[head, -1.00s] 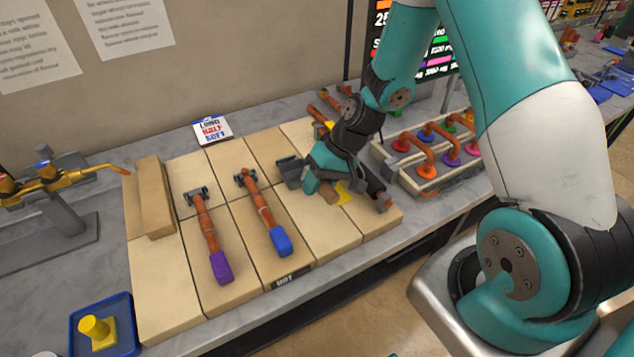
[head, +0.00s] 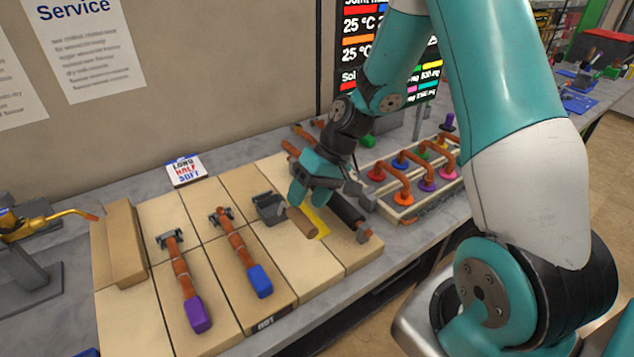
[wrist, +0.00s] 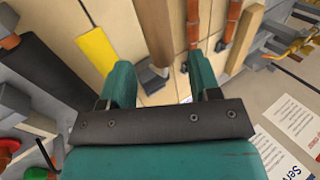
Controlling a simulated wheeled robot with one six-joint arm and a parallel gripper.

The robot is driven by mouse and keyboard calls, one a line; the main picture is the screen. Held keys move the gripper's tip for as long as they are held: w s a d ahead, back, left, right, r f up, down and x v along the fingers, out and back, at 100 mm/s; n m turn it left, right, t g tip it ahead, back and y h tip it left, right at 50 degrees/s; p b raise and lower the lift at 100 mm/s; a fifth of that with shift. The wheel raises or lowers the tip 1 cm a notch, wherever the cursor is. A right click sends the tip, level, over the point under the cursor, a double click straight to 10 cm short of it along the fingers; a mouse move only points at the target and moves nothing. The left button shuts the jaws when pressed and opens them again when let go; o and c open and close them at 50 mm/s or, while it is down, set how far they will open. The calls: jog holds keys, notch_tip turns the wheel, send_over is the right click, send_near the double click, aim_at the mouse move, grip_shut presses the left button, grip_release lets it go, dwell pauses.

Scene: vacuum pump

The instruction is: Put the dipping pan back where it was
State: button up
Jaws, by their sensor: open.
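The dipping pan (head: 268,207) is a small dark grey pan with a brown wooden handle (head: 302,222). It lies on the pale wooden boards, beside a yellow strip. My gripper (head: 303,192) is open just behind and above the handle, and hides part of the pan's right side. In the wrist view the grey pan (wrist: 152,78) and its handle (wrist: 155,30) show between the two spread teal fingers (wrist: 160,66). I see no grip on the handle. Whether a finger touches the pan cannot be told.
Two tools with copper shafts, one purple-ended (head: 197,314) and one blue-ended (head: 260,281), lie on the boards to the left. A dark cylinder (head: 347,212) lies close right of my gripper. A rack of copper bends (head: 404,182) stands farther right.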

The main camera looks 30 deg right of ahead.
jog(key=v, duration=0.5)
jog(key=s+a+r+n+h, duration=0.1)
jog(key=s+a+r+n, duration=0.2)
jog(key=s+a+r, duration=0.3)
jog(key=s+a+r+n+h, duration=0.1)
jog(key=s+a+r+n, duration=0.3)
jog(key=s+a, duration=0.5)
jog(key=s+r+b, duration=0.1)
jog(key=s+r, duration=0.1)
jog(key=s, duration=0.2)
jog(key=shift+a, duration=0.3)
jog(key=shift+s, duration=0.1)
